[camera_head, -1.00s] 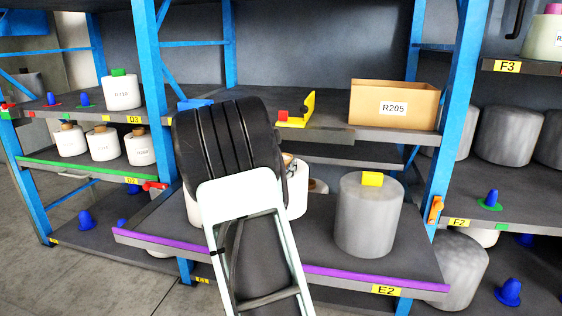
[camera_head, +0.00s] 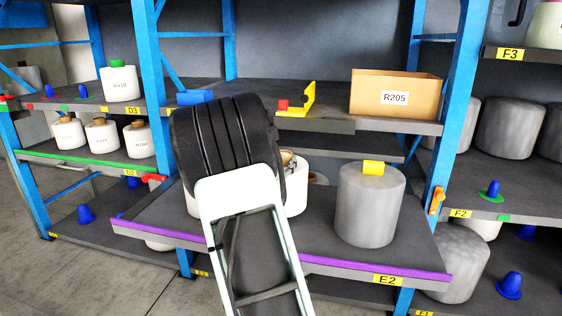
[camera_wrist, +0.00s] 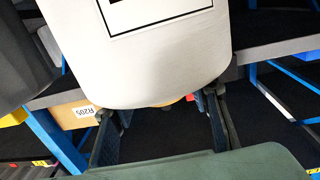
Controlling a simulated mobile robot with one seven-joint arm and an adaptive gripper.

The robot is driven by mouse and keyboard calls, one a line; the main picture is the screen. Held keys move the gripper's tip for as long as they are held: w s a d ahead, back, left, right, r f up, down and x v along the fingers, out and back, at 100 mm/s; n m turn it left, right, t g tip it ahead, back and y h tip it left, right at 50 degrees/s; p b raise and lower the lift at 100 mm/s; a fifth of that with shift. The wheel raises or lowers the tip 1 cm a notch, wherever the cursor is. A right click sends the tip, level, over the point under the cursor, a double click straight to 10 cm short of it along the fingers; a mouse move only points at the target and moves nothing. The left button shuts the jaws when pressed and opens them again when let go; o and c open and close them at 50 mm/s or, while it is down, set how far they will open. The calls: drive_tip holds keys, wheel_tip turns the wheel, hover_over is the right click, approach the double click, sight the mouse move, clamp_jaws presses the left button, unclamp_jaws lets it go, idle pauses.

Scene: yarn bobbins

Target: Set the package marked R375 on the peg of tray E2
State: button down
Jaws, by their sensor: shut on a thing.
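Tray E2 (camera_head: 345,268) is the pulled-out shelf with a purple front edge and a yellow E2 label. A grey cylinder (camera_head: 368,215) with a yellow block on top stands on its right part. In the wrist view, my gripper (camera_wrist: 160,108) is shut on a white package (camera_wrist: 165,60), whose black-framed label is cut off, so its mark cannot be read. In the head view my arm hides the gripper; white package surfaces (camera_head: 297,190) show on both sides of the arm, and I cannot tell which one is held. No peg of tray E2 is visible.
An open cardboard box marked R205 (camera_head: 394,96) and a yellow bracket (camera_head: 300,102) are on the shelf above. Blue uprights (camera_head: 455,110) flank the tray. White packages (camera_head: 103,138) stand at left on D2. Some bare tray surface shows beside the grey cylinder.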

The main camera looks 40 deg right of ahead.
drive_tip(key=shift+f+b, duration=1.85)
drive_tip(key=shift+f, duration=0.65)
drive_tip(key=c, duration=1.1)
unclamp_jaws()
drive_tip(key=shift+o, duration=0.4)
drive_tip(key=shift+f, duration=0.4)
drive_tip(key=v, duration=1.2)
drive_tip(key=shift+r, duration=0.35)
